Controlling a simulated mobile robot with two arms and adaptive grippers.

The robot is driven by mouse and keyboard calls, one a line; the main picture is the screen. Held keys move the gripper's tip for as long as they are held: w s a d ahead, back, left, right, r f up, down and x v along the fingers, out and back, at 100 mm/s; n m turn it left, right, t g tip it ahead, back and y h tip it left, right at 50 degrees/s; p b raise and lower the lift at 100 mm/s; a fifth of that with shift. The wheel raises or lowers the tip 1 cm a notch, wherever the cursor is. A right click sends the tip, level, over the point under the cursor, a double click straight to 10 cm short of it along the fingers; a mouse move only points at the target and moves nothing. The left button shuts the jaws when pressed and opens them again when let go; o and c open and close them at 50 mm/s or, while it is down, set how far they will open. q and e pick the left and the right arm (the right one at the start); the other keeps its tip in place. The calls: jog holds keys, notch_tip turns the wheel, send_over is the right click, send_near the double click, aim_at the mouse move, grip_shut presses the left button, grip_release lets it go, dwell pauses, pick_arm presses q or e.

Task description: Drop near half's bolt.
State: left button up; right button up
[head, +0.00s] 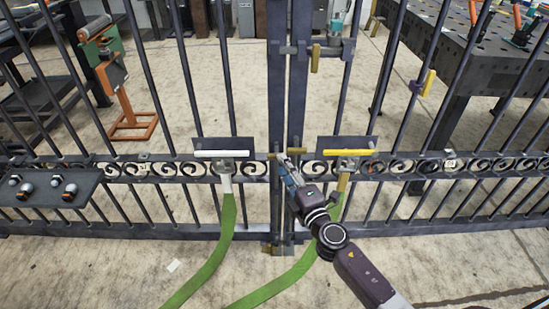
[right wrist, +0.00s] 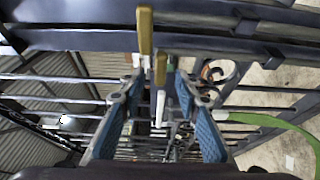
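The scroll gate has two dark barred halves meeting at the centre stiles (head: 276,90). At mid-height on the stiles, a small tan handle (head: 297,151) shows right by my right gripper (head: 288,163). In the right wrist view, a tan handle (right wrist: 145,30) and a second yellowish piece (right wrist: 160,70) lie ahead, around the gap between the fingertips. My right gripper (right wrist: 155,85) is open, its blue-padded fingers apart. I cannot tell whether it touches a handle. More hardware (head: 275,249) shows at the stile foot. Which piece is the near half's bolt is unclear. My left gripper is out of view.
A horizontal latch with a yellow handle (head: 316,56) crosses the upper stiles. A white bar (head: 222,153) and a yellow bar (head: 346,152) sit on dark plates, with green straps (head: 228,225) below. A shelf with knobs (head: 55,180) is left. A dark table (head: 480,70) stands behind.

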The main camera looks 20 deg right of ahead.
jog(key=shift+w+a, duration=0.15)
jog(key=shift+w, duration=1.25)
jog(key=shift+w+a, duration=0.15)
jog(key=shift+w, duration=1.2)
jog(key=shift+c, duration=0.2)
grip_shut()
